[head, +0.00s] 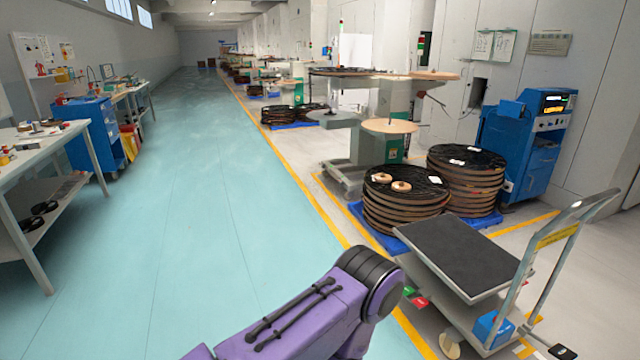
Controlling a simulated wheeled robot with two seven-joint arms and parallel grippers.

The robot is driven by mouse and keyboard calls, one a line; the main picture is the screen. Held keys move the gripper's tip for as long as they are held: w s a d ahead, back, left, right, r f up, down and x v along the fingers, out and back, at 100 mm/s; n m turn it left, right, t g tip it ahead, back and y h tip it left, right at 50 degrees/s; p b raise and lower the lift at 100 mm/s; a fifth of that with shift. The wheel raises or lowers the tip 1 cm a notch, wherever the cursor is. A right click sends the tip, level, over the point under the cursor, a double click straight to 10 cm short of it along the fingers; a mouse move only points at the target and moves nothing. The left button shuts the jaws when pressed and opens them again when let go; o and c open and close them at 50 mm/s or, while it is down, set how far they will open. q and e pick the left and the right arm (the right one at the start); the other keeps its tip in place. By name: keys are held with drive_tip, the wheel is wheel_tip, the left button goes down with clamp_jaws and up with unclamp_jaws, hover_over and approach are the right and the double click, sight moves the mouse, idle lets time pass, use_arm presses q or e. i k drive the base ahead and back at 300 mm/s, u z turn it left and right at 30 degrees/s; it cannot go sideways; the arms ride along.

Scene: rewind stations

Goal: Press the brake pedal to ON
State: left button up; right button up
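A platform trolley (490,290) with a dark top mat (455,255) and a silver push handle (565,225) stands at the lower right. A small green tab (408,290) and a small red tab (420,302) show low at its left side, close to my arm. They look like pedals, but I cannot tell which is pressed. A blue box (493,328) sits low at its handle end. A purple link of my arm crosses the bottom middle, left of the tabs. Neither gripper is in view.
Stacked reels (405,205) on blue pallets stand behind the trolley. A blue cabinet (522,150) with a screen is at the right wall. A workbench (40,150) and a blue tool cart (95,135) line the left. The turquoise aisle (190,200) between is clear.

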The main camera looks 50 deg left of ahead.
sight(418, 301)
drive_tip(key=u, duration=1.25)
drive_tip(key=i, duration=0.4)
drive_tip(key=u, duration=0.6)
drive_tip(key=i, duration=2.1)
drive_tip(key=z, duration=0.25)
drive_tip(key=i, duration=1.85)
drive_tip(key=z, duration=1)
drive_tip(key=i, duration=0.4)
drive_tip(key=z, duration=0.25)
